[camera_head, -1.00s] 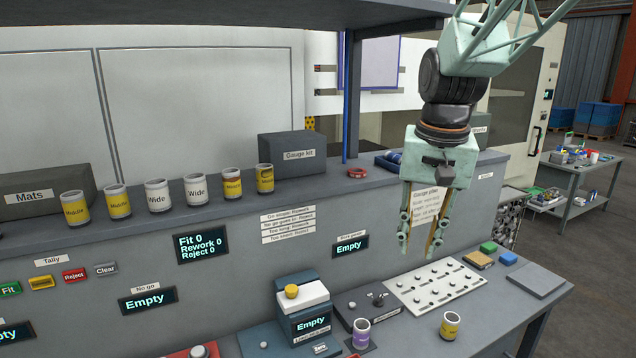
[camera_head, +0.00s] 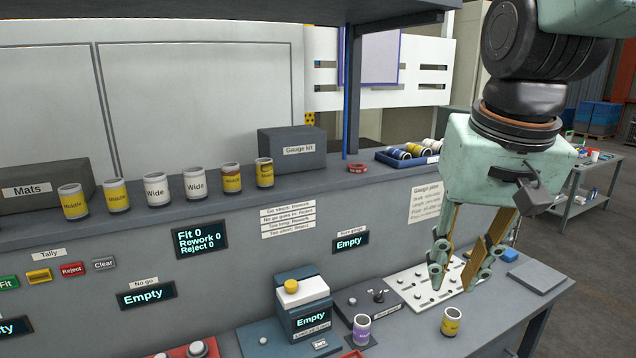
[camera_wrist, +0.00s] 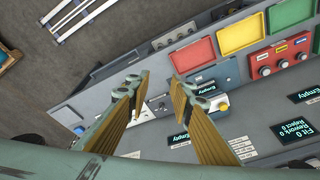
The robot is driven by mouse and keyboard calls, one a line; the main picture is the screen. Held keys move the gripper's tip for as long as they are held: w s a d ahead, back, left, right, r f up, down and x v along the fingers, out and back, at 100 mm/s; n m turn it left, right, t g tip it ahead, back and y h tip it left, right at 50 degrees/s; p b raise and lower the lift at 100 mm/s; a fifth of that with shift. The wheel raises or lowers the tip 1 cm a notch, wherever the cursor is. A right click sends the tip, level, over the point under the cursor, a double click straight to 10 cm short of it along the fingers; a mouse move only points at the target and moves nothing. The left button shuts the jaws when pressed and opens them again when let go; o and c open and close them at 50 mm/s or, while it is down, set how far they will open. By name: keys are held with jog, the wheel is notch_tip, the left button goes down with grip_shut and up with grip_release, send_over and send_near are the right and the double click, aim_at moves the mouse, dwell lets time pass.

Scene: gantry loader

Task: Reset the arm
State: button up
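My gripper (camera_head: 452,284) hangs from the teal wrist at the right of the head view, fingers pointing down. Its two fingers are apart with nothing between them. From this view it overlaps the white perforated plate (camera_head: 408,287) on the bench; I cannot tell its height above it. In the wrist view the open fingers (camera_wrist: 157,88) also show apart and empty, with the bench and coloured trays beyond. My wrist hides part of the bench's right side and the background.
A yellow-labelled cup (camera_head: 451,322) and a purple-labelled cup (camera_head: 361,330) stand on the bench (camera_head: 490,320). Several cups, such as the Wide one (camera_head: 195,183), line the shelf. A blue tray (camera_head: 395,163) holds more cups. An upright post (camera_head: 353,90) supports the overhead shelf.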

jog(key=s+f+n+b, duration=0.1)
jog(key=s+f, duration=0.1)
jog(key=s, duration=0.6)
jog(key=s+f+t, duration=0.1)
jog(key=s, duration=0.8)
jog(key=shift+s+f+n+b, duration=0.15)
jog(key=shift+f+n+b, duration=0.2)
jog(key=shift+n, duration=0.05)
